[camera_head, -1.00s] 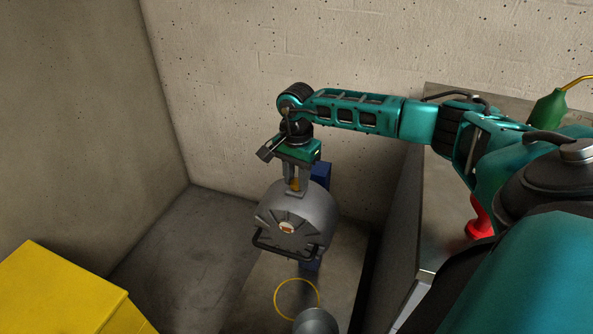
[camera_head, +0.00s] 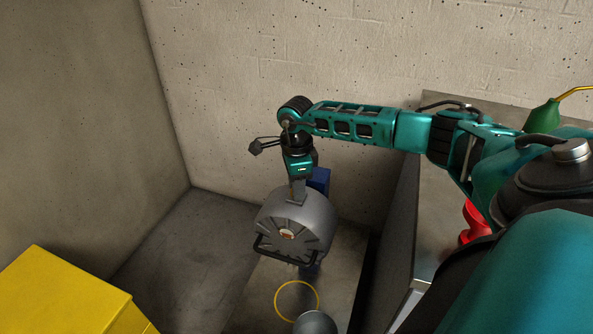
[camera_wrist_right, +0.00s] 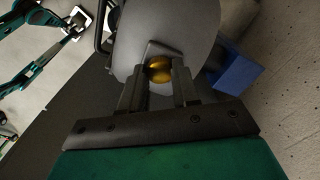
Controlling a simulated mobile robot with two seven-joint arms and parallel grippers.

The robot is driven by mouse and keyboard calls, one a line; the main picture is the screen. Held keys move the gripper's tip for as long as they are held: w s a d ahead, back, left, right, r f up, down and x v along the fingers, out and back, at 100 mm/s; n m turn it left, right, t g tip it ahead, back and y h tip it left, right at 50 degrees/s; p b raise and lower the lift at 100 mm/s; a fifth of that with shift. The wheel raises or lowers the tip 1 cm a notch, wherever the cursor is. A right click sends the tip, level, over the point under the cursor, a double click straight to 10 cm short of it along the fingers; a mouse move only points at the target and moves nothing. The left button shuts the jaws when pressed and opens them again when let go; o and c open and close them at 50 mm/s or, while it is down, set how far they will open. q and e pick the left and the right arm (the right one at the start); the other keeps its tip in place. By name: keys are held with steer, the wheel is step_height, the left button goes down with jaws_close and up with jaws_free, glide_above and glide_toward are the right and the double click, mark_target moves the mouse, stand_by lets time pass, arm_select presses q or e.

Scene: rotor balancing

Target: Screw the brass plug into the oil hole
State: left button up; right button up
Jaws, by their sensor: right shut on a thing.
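My right gripper (camera_head: 297,190) points down at the top of the grey rounded motor housing (camera_head: 297,214). In the right wrist view, its two fingers (camera_wrist_right: 159,78) are shut on the brass plug (camera_wrist_right: 159,70), which shows gold between the fingertips. The plug is at a small raised boss on top of the housing (camera_wrist_right: 135,45). The oil hole itself is hidden under the plug and fingers, and I cannot tell how deep the plug sits. In the head view the plug is hidden by the gripper. My left gripper is not in the head view.
A blue block (camera_head: 320,180) stands behind the housing. A yellow box (camera_head: 70,295) is at lower left. On the metal bench at right are a red object (camera_head: 474,222) and a green oil can (camera_head: 543,116).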

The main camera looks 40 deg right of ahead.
steer(key=m+p, duration=0.1)
steer(key=m, duration=0.1)
steer(key=shift+s+a+m, duration=0.1)
steer(key=shift+m, duration=0.3)
steer(key=m+p, duration=0.1)
steer(key=m, duration=0.3)
steer(key=shift+p, duration=0.3)
steer(key=m+p, duration=0.1)
steer(key=m, duration=0.1)
steer(key=shift+m, duration=0.3)
steer(key=shift+f+m+p, duration=0.1)
steer(key=shift+m+p, duration=0.25)
steer(key=shift+m, duration=0.55)
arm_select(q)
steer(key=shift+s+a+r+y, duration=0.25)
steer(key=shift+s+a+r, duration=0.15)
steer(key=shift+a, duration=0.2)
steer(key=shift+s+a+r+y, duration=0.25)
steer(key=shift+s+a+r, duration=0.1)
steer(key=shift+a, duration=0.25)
